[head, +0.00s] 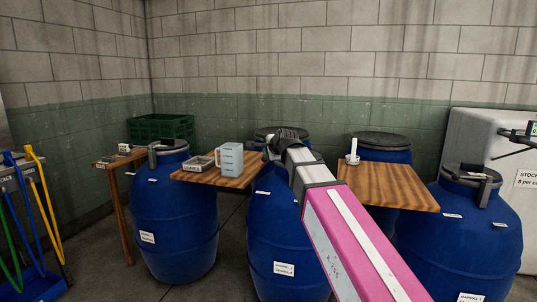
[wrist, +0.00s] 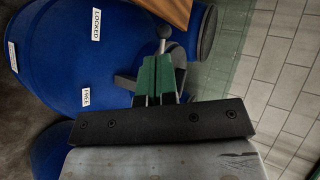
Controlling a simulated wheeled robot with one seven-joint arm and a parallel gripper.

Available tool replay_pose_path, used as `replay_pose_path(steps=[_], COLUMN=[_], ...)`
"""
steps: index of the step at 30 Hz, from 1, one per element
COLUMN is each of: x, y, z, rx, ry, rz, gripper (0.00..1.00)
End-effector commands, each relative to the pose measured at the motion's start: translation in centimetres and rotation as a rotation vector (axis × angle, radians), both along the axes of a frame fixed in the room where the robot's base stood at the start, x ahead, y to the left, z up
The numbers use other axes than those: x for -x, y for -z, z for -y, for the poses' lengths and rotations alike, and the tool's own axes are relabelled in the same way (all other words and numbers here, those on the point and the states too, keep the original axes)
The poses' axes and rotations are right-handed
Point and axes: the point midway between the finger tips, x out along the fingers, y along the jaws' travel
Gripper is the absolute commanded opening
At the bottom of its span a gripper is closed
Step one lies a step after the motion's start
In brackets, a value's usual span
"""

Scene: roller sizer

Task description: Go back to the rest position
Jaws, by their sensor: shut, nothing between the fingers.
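My gripper (head: 284,138) is at the end of my pink arm, in front of the middle blue barrel (head: 275,225) in the head view. In the wrist view the green fingers of my gripper (wrist: 160,62) are together, with nothing between them. A grey lever with a round knob (wrist: 165,32) shows just beyond the fingertips. I cannot tell whether they touch. A blue barrel (wrist: 60,50) beside it carries a LOCKED label (wrist: 96,24) and a FREE label (wrist: 86,97). My arm hides part of the middle barrel.
Blue barrels stand at left (head: 172,220) and right (head: 460,240). A wooden shelf (head: 240,180) holds a grey jug (head: 230,159) and a small tray (head: 197,163). Another wooden top (head: 395,188) holds a white upright piece (head: 353,150). A green crate (head: 160,127) is behind, and a white cabinet (head: 485,140) stands right.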

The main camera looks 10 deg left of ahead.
Motion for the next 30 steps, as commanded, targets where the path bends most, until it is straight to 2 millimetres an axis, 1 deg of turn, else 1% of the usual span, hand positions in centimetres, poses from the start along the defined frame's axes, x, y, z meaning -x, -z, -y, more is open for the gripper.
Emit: replay_pose_path(steps=[7, 8, 11, 14, 15, 17, 18, 20, 21, 23, 24, 26, 27, 29, 30], x=[0.0, 0.0, 0.2, 0.6, 0.8, 1.3, 1.7, 2.4, 3.0, 3.9, 4.6, 5.7, 6.6, 7.9, 8.8], y=[0.2, 0.5, 2.5, 6.3, 8.1, 11.0, 12.9, 15.6, 17.4, 20.0, 21.6, 24.1, 25.7, 28.0, 29.4], z=[0.1, 0.2, 1.3, 3.5, 4.6, 6.3, 7.5, 9.2, 10.3, 12.0, 13.1, 14.8, 15.9, 17.5, 18.6], rx=[0.005, 0.01, 0.06, 0.158, 0.205, 0.28, 0.33, 0.401, 0.445, 0.511, 0.552, 0.611, 0.649, 0.701, 0.734], ry=[-0.001, -0.002, -0.012, -0.038, -0.054, -0.082, -0.103, -0.138, -0.163, -0.201, -0.232, -0.277, -0.308, -0.359, -0.395], rz=[-0.002, -0.003, -0.017, -0.043, -0.057, -0.08, -0.097, -0.124, -0.143, -0.171, -0.191, -0.222, -0.243, -0.275, -0.298], gripper=[0.0, 0.0, 0.0, 0.0, 0.0, 0.0, 0.0, 0.0, 0.0, 0.0, 0.0, 0.0, 0.0, 0.0, 0.0])
